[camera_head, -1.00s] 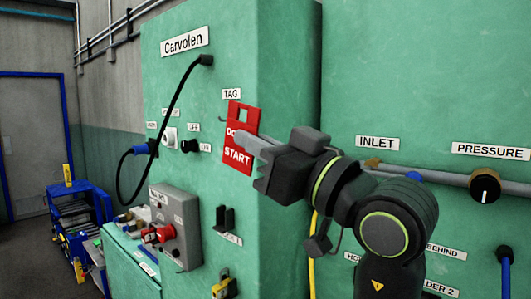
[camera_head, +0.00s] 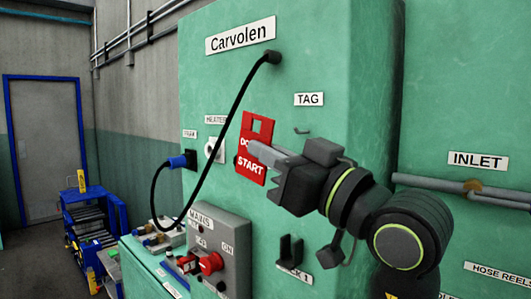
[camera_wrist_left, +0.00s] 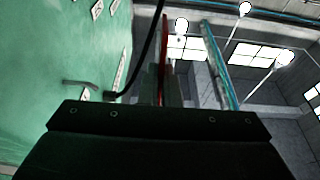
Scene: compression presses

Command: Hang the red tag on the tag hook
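The red tag (camera_head: 253,166), with white lettering ending in START and a slot near its top, is held upright by my left gripper (camera_head: 262,152). The tag hook (camera_head: 302,131) is a small hook on the green cabinet under the TAG label. The red tag is left of the hook and slightly lower in the head view, apart from it. In the left wrist view the red tag (camera_wrist_left: 165,60) shows almost edge-on beside a gripper finger, and the hook (camera_wrist_left: 80,84) sticks out from the green panel at left. My right gripper is not in view.
A black cable (camera_head: 233,125) loops from the cabinet top to a blue plug (camera_head: 178,161), passing close by the tag. The MAINS box (camera_head: 218,238) with a red knob is below. The INLET pipe (camera_head: 480,193) runs at right.

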